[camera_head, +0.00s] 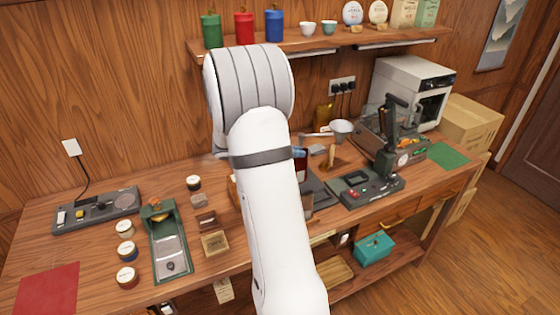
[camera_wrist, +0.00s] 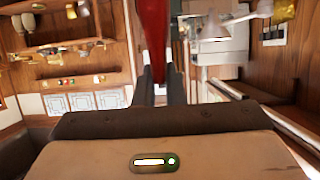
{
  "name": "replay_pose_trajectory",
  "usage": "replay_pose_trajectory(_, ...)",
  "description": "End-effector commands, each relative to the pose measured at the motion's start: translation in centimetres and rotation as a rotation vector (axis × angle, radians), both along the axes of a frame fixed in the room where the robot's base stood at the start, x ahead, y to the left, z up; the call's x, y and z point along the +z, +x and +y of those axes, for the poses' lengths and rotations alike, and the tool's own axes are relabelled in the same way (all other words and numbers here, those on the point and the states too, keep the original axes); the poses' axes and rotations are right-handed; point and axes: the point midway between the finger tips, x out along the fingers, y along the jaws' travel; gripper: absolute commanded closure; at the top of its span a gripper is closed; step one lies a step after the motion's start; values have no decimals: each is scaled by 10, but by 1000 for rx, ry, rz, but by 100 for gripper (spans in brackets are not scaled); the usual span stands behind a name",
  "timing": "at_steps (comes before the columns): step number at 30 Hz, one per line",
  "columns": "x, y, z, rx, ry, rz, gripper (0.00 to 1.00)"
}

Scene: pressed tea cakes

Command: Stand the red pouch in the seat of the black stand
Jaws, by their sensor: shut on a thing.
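The red pouch (camera_wrist: 155,30) rises from between my gripper's fingers (camera_wrist: 160,84) in the wrist view, and they are shut on it. In the head view my white arm hides the gripper and most of the pouch; a narrow dark red strip (camera_head: 300,163) at the arm's right edge seems to be part of it. A dark flat thing (camera_head: 318,192) on the bench just right of my arm may be part of the black stand, but I cannot tell. Its seat is not visible, and I cannot tell how far the pouch is from it.
A dark device with a lever (camera_head: 382,180) stands right of my arm. Small jars (camera_head: 126,250), a green tray tool (camera_head: 170,245) and a red mat (camera_head: 47,290) lie to the left. The wall shelf (camera_head: 310,40) holds green, red and blue canisters above.

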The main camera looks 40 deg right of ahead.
Motion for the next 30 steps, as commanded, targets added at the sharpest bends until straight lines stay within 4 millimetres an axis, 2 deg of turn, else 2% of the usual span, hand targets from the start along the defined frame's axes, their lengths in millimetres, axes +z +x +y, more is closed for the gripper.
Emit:
replay_pose_trajectory(1, -13, 1, -23, -5, 1, 2, 100)
replay_pose_trajectory(3, -24, 4, -48, 2, 1, 2, 100)
replay_pose_trajectory(6, -36, 5, -78, 9, 1, 3, 100)
replay_pose_trajectory(10, -47, 5, -103, 18, 1, 6, 100)
replay_pose_trajectory(14, -53, 5, -113, 23, 2, 5, 100)
replay_pose_trajectory(20, -61, 5, -113, 24, 2, 5, 100)
replay_pose_trajectory(30, -93, 5, -113, 23, 2, 6, 100)
